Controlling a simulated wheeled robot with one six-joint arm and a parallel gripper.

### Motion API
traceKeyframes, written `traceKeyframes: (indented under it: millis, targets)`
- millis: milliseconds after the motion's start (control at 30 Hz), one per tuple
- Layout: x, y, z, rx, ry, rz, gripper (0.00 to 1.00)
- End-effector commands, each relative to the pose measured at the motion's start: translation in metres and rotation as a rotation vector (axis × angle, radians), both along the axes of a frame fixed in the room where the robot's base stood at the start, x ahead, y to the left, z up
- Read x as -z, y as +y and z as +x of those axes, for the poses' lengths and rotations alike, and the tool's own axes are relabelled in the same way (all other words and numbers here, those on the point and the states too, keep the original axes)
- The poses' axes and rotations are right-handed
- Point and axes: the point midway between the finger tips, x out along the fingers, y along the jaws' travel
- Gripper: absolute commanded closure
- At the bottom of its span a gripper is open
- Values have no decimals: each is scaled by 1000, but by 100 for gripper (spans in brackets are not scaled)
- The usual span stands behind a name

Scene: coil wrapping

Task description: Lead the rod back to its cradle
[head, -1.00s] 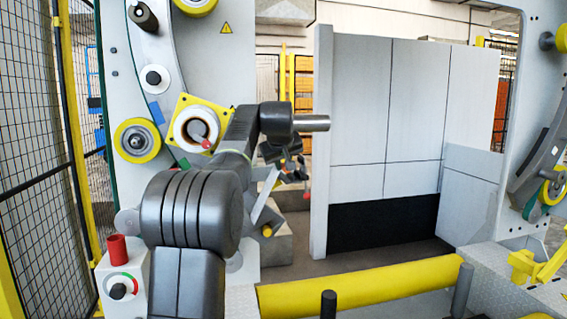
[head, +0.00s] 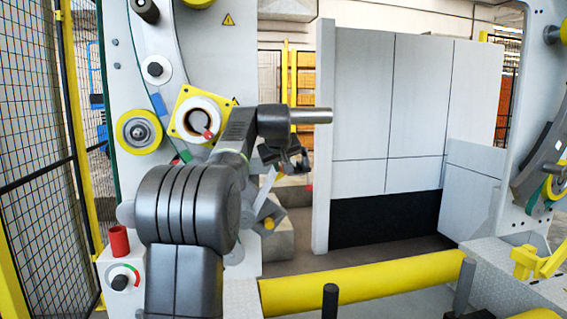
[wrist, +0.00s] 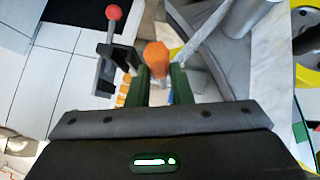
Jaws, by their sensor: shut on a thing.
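In the wrist view my gripper (wrist: 158,88) has its two green fingers closed around an orange grip (wrist: 156,58), which looks like the handle end of the rod. The rod's farther length is hidden behind the grip and fingers. A dark bracket (wrist: 122,55) lies just left of the fingers, with a thin grey stick topped by a red ball (wrist: 113,12) beside it. I cannot tell whether this bracket is the cradle. In the head view my gripper is small and dark behind my arm, and the held grip cannot be made out clearly.
A coil on a yellow square plate (head: 186,98) is on the grey machine wall at left. A thick yellow roller (head: 360,287) crosses the front. A pale panelled wall (head: 390,100) stands at right. A wire fence (head: 35,150) closes the left side.

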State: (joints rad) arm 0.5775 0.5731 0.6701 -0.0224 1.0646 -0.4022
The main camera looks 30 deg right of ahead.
Motion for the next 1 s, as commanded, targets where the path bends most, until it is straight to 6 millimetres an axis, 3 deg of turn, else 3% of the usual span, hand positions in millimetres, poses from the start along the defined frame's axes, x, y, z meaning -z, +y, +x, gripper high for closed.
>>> traceKeyframes:
  millis: [700,1000]
  targets:
    - [49,18,5,-1,0,-1,100]
    - [61,22,7,0,0,-1,100]
